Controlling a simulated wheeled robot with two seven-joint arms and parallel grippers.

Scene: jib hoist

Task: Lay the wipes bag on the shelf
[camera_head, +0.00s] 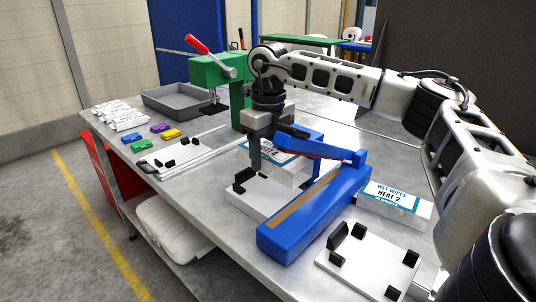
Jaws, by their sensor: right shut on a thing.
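A white wipes bag (287,158) with a blue-and-white label, partly readable as HEAT 2, is at the blue sealer, above a white fixture. My right gripper (258,156) comes down on the bag from above and is shut on it. The fingers and the sealer's raised arm hide part of the bag, and I cannot tell whether it touches the fixture. A second wipes bag (395,204), labelled WET WIPES HEAT 2, lies to the right of the sealer. The lower shelf (205,252) under the table carries white bags (170,228). My left gripper is out of view.
The blue sealer (315,215) stands between the two wipes bags. A green press (208,72) with a red-tipped lever stands behind. A grey tray (172,100), small coloured packs (160,128) and white packets (120,116) are left. A white plate (365,262) with black blocks lies in front.

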